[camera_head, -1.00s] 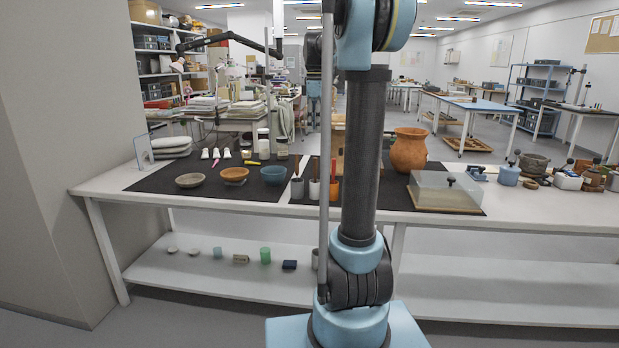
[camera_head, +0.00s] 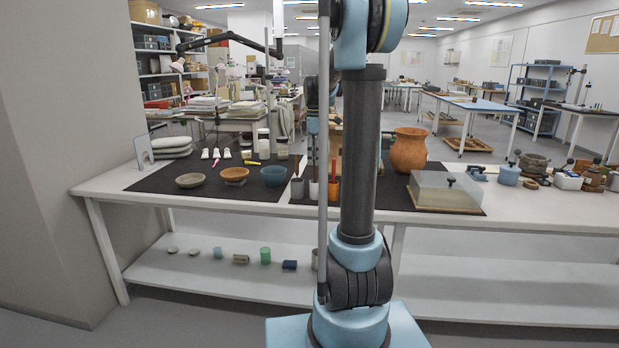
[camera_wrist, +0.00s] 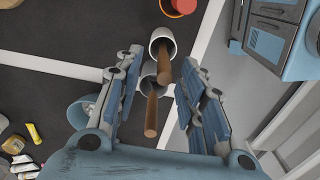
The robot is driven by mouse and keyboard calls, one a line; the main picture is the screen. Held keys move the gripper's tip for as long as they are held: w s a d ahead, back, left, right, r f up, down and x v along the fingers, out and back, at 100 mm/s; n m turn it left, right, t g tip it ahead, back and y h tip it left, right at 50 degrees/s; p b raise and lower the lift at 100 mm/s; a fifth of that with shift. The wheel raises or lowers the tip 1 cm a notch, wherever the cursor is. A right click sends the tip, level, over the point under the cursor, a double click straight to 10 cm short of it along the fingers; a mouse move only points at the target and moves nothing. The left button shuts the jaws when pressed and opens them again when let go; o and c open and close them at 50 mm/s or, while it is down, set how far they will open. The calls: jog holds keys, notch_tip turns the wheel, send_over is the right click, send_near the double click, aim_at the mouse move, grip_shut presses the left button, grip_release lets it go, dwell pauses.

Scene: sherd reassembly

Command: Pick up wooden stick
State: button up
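In the wrist view my gripper (camera_wrist: 160,62) is open, with its two blue fingers spread apart. Two brown wooden sticks show between the fingers. One wooden stick (camera_wrist: 165,64) leans out of a white cup (camera_wrist: 162,38); the other wooden stick (camera_wrist: 151,115) stands out of a second cup (camera_wrist: 148,76). Neither stick appears gripped. In the head view a brown stick (camera_head: 296,166) rises from a grey cup (camera_head: 297,189) on the dark mat. My arm hides part of the cups, and my fingers are not clear in this view.
An orange cup (camera_head: 334,189) with a red stick stands beside the other cups. A blue bowl (camera_head: 274,175) lies to the left. A terracotta vase (camera_head: 409,152) and a clear box (camera_head: 445,190) stand to the right on the table (camera_head: 540,208).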

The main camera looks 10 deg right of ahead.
aim_at(315, 174)
jog(key=shift+f, duration=2.5)
grip_shut()
